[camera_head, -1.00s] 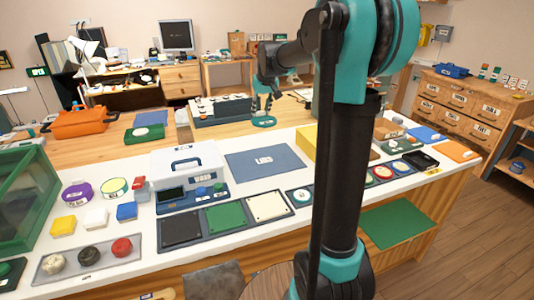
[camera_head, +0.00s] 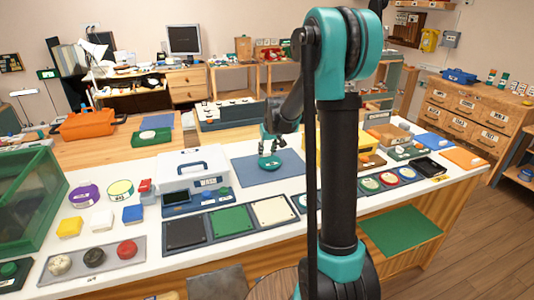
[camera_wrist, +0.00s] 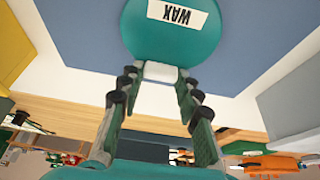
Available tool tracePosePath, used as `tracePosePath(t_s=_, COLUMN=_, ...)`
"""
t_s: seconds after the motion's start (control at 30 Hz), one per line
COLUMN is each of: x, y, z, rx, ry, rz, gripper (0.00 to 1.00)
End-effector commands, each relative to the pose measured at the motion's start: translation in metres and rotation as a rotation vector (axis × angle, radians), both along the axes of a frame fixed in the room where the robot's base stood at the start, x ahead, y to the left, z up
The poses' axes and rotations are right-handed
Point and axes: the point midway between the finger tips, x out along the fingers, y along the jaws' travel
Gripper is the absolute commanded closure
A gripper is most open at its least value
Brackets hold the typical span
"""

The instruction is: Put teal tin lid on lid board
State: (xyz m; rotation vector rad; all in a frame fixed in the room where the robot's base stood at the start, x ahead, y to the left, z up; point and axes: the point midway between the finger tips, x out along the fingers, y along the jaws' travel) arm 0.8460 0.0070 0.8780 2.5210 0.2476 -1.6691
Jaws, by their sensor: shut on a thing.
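The teal tin lid (camera_head: 269,163) is a round disc in the head view. The wrist view shows the lid (camera_wrist: 172,38) with a white WAX label and a pale grip piece at its edge. My gripper (camera_head: 271,147) is shut on the lid, its fingers (camera_wrist: 159,74) at the pale piece. The lid board, a flat blue-grey rectangle (camera_head: 248,175), lies on the white counter behind the dark, green and cream panels. The lid is over the middle of this board and covers its label. I cannot tell whether lid and board touch.
A white case (camera_head: 190,168) stands left of the board. A yellow box (camera_head: 338,153) stands to its right, partly behind my arm. The dark, green (camera_head: 231,220) and cream panels lie in front. A blue-grey organiser (camera_head: 228,115) is behind.

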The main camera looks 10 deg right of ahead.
Motion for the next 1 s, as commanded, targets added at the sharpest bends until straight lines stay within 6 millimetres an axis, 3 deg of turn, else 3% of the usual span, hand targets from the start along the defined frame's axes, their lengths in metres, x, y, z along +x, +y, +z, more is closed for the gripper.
tracePosePath(t_s=0.1, x=-0.0001, y=0.0000, z=-0.0088, rx=0.000, ry=0.000, rz=0.000, gripper=0.95)
tracePosePath(t_s=0.4, x=-0.0001, y=0.0000, z=-0.0109, rx=0.000, ry=0.000, rz=0.000, gripper=0.95)
tracePosePath(t_s=0.43, x=-0.0002, y=0.0000, z=-0.0113, rx=0.000, ry=0.000, rz=0.000, gripper=0.65)
tracePosePath(t_s=0.6, x=-0.0003, y=0.0000, z=-0.0109, rx=0.000, ry=0.000, rz=0.000, gripper=0.46)
tracePosePath(t_s=1.0, x=-0.0022, y=-0.0003, z=-0.0038, rx=0.000, ry=0.000, rz=0.000, gripper=0.46)
